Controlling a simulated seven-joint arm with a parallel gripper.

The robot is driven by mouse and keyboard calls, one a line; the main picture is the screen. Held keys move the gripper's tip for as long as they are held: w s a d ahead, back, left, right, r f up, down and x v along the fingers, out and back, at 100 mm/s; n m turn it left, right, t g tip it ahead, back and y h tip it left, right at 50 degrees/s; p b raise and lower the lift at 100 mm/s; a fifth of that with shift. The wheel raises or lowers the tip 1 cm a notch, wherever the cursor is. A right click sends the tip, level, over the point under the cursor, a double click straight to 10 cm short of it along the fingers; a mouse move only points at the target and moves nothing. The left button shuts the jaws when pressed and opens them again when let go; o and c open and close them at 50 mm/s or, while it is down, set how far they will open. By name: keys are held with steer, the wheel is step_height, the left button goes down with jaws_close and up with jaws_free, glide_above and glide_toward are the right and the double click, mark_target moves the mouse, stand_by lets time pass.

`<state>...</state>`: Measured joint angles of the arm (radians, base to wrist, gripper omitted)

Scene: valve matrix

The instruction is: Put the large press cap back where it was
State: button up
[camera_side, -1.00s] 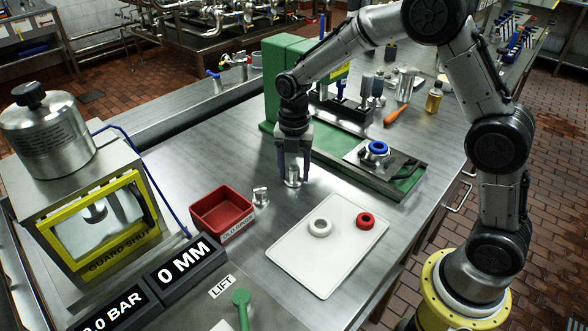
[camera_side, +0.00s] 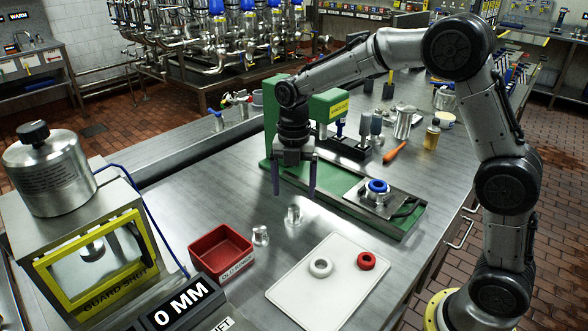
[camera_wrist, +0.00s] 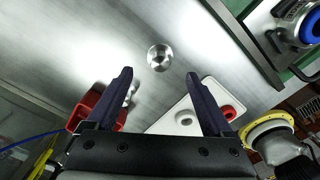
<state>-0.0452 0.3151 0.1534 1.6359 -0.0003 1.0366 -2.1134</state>
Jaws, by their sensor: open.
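A larger metal press cap (camera_side: 293,215), a silvery stepped cylinder, stands upright on the steel table. A smaller similar metal cap (camera_side: 260,236) stands to its left, beside the red tray. My gripper (camera_side: 294,195) points down above the larger cap, open and empty, with its fingertips apart from the cap. In the wrist view, the larger cap (camera_wrist: 160,57) shows as a round disc just beyond my open fingertips (camera_wrist: 159,75). The smaller cap is partly hidden there by the left finger.
A red tray (camera_side: 192,245) stands at left. A white board (camera_side: 300,295) holds a white ring (camera_side: 320,267) and a red ring (camera_side: 367,261). Behind is a green press (camera_side: 326,108), with a blue ring (camera_side: 378,186) on its base plate. An orange-handled tool (camera_side: 395,152) lies behind.

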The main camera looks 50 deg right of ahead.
mark_target(294, 207)
steer(key=s+r+m+t, duration=0.2)
steer(key=s+r+m, duration=0.55)
steer(key=r, duration=0.35)
steer(key=s+d+f+m+t, duration=0.2)
steer(key=s+m+t, duration=0.1)
steer(key=s+m, duration=1.4)
steer(key=shift+s+f+t, duration=0.15)
steer(key=shift+s+t, duration=0.15)
steer(key=shift+s, duration=0.8)
